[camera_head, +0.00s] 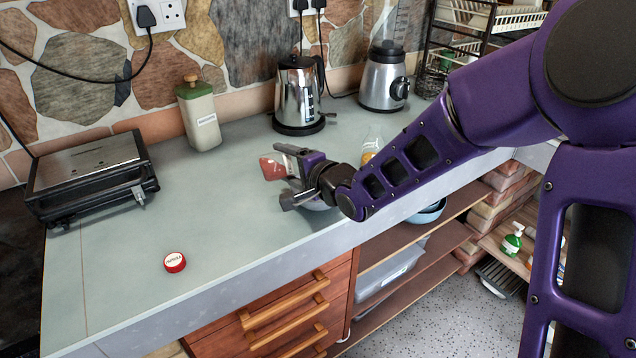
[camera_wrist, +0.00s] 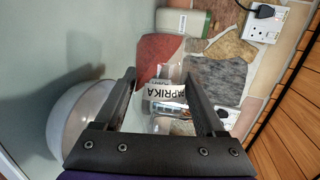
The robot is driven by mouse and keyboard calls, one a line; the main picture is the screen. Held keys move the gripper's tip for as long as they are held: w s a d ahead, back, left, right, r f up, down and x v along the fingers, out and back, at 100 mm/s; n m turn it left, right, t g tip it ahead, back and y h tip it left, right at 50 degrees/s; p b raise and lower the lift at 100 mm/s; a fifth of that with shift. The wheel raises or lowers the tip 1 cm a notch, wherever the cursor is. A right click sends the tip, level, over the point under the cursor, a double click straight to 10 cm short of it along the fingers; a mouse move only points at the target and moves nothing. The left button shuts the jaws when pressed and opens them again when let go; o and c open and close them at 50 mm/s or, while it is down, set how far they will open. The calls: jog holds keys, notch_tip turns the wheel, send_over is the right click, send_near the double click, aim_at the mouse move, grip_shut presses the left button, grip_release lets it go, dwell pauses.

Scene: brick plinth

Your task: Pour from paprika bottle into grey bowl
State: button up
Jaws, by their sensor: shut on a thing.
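My gripper (camera_head: 285,173) is over the counter and shut on the paprika bottle (camera_head: 271,168). The bottle is clear, with red powder inside. In the wrist view, the white label of the paprika bottle (camera_wrist: 167,93) shows between the fingers. The bottle looks tipped over from upright; its exact tilt and mouth are hard to tell. The grey bowl (camera_head: 318,204) stands on the counter under my gripper, mostly hidden by it. In the wrist view the grey bowl (camera_wrist: 72,125) shows at the left, beside a finger. No falling powder is visible.
A red lid (camera_head: 174,262) lies on the counter at the front left. A grill (camera_head: 90,175) stands at the left. A cream bottle (camera_head: 199,118), a kettle (camera_head: 298,95) and a blender (camera_head: 384,80) stand along the wall. A glass container (camera_head: 372,145) is behind my arm.

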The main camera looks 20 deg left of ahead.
jog(key=shift+w+d+f+m+y+p, duration=0.15)
jog(key=shift+d+f+m+y+p, duration=0.1)
jog(key=shift+m+y+p, duration=0.45)
jog(key=shift+w+d+f+m+y+p, duration=0.1)
jog(key=shift+f+m+y+p, duration=0.3)
jog(key=shift+m, duration=0.5)
dwell(4.5)
jog(key=shift+w+d+r+m+y+p, duration=0.2)
jog(key=shift+r+m+y+p, duration=0.1)
jog(key=shift+r+m+p, duration=0.25)
dwell(1.4)
